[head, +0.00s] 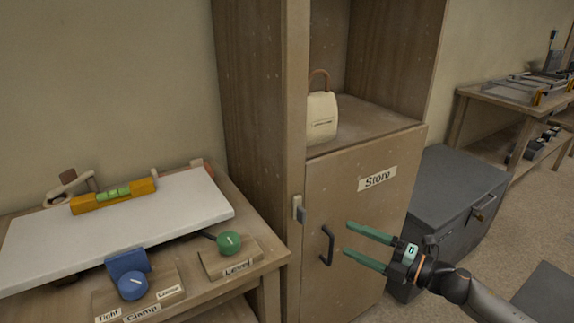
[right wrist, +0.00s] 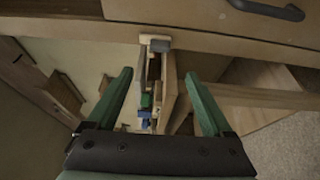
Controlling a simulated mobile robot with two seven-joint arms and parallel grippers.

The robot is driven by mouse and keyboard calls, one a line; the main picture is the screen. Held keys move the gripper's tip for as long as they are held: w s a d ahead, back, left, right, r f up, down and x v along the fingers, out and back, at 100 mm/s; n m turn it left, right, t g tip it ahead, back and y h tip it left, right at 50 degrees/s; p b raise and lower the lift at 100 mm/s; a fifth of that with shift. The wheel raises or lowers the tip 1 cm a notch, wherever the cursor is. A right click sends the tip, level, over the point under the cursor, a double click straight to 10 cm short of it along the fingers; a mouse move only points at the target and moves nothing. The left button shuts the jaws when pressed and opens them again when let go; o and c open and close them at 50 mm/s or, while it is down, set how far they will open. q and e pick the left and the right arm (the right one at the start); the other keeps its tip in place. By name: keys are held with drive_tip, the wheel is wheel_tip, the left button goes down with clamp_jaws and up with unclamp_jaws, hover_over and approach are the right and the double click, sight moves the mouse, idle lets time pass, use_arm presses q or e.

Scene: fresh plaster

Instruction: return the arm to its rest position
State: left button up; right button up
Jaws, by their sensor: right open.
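My right gripper (head: 347,238) is in front of the wooden cabinet door (head: 365,205) labelled Store, just right of its dark handle (head: 327,246). Its two green fingers are spread, with nothing between them. In the right wrist view the gripper (right wrist: 158,73) also shows open and empty, and a dark handle (right wrist: 268,10) is at the upper right, apart from the fingers. My right arm (head: 470,292) comes in from the lower right. My left gripper is in neither view.
A workbench at left holds a white board (head: 120,225), a level (head: 113,194), a blue clamp knob (head: 133,285) and a green knob (head: 229,243). A cream bag (head: 321,118) sits on the cabinet shelf. A grey chest (head: 450,200) stands right of the cabinet, near my arm.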

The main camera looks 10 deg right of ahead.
drive_tip(key=s+a+f+m+g+h, duration=0.2)
drive_tip(key=s+a+f+m+h, duration=0.3)
drive_tip(key=s+f+m, duration=0.65)
drive_tip(key=s+a+f+m+g+h, duration=0.2)
drive_tip(key=s+a+f+m+h, duration=0.2)
drive_tip(key=s+a+f+m, duration=0.6)
use_arm(q)
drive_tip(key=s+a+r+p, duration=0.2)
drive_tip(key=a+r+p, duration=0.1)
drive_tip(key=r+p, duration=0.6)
drive_tip(key=p, duration=0.3)
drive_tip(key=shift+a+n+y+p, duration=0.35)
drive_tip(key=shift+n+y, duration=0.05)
use_arm(e)
drive_tip(key=s+d+r+m, duration=0.3)
drive_tip(key=d+r, duration=0.2)
drive_tip(key=r, duration=0.2)
drive_tip(key=shift+d+r+h, duration=0.25)
drive_tip(key=shift+d+h, duration=0.05)
drive_tip(key=shift+d, duration=0.1)
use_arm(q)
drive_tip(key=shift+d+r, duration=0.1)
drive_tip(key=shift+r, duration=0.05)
use_arm(e)
drive_tip(key=shift+c, duration=0.2)
